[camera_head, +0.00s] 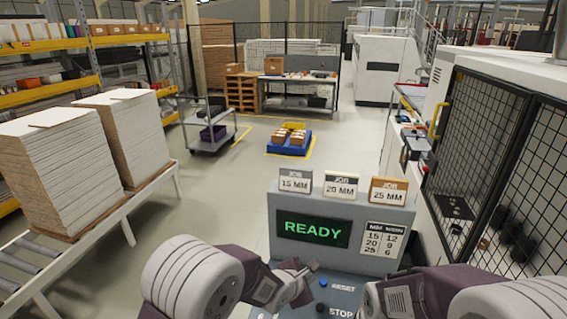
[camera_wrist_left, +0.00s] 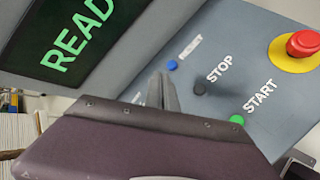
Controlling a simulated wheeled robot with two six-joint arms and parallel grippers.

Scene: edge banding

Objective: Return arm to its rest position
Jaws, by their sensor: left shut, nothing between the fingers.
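My left gripper (camera_head: 309,268) is over the left part of the grey control panel in the head view, close to the blue RESET button (camera_head: 323,283). In the left wrist view its two fingers (camera_wrist_left: 164,88) are together and hold nothing, with the panel behind them. The blue button (camera_wrist_left: 172,65), the dark STOP button (camera_wrist_left: 200,88) and the green START button (camera_wrist_left: 237,119) show there. I cannot tell if the fingers touch the panel. The display (camera_head: 313,229) reads READY in green. My right arm comes in at the lower right; its gripper is not visible.
A red emergency button (camera_wrist_left: 303,43) on a yellow base sits on the panel. Job cards (camera_head: 341,187) stand on top of the console. A black mesh fence (camera_head: 480,140) is at right. Board stacks (camera_head: 60,165) on a roller conveyor are at left. The floor between is mostly open.

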